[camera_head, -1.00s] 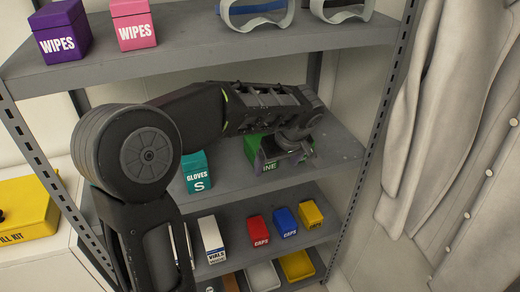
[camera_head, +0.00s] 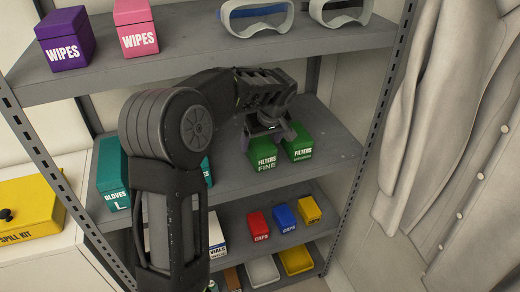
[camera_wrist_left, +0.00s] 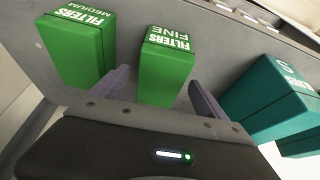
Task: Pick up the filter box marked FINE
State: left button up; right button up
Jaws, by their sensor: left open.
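The green filter box marked FINE (camera_head: 264,159) stands on the middle shelf, its upper part partly hidden by my left gripper. In the left wrist view the FINE box (camera_wrist_left: 165,75) stands ahead of the gap between the fingers. My left gripper (camera_head: 270,136) is open and empty at the box. Its two purple-grey fingers (camera_wrist_left: 160,95) show in the wrist view, one toward each side of the box; contact cannot be told. A similar green box marked MEDIUM (camera_head: 298,147) stands close to its right, and at the left in the wrist view (camera_wrist_left: 78,50). My right gripper is not in view.
Teal gloves boxes (camera_head: 113,178) stand left on the same shelf; one marked S (camera_wrist_left: 270,98) is right in the wrist view. The shelf above (camera_head: 200,47) holds wipes boxes and goggles. The rack's right post (camera_head: 372,150) and hanging coats (camera_head: 450,120) bound the right.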

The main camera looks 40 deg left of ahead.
pick_arm(q)
jog(key=p+x, duration=0.1)
jog(key=x, duration=0.4)
jog(key=shift+w+a, duration=0.15)
jog(key=shift+a, duration=0.1)
jog(key=shift+f+b, duration=0.3)
jog(key=shift+b, duration=0.05)
dwell(0.8)
jog(key=c, duration=1.5)
jog(key=shift+r, duration=0.15)
jog(key=shift+c, duration=0.3)
jog(key=shift+r+p, duration=0.3)
jog(key=shift+p, duration=0.35)
notch_tip(320, 180, up, 3)
jog(key=shift+f+b, duration=0.1)
jog(key=shift+b, duration=0.85)
jog(key=s+d+b, duration=0.3)
jog(key=s+d, duration=0.1)
jog(key=d, duration=0.3)
jog(key=s+d+b, duration=0.3)
jog(key=s+d, duration=0.2)
jog(key=d, duration=0.3)
jog(key=shift+s+d+r, duration=0.15)
jog(key=shift+s+r, duration=0.05)
jog(key=shift+s, duration=0.05)
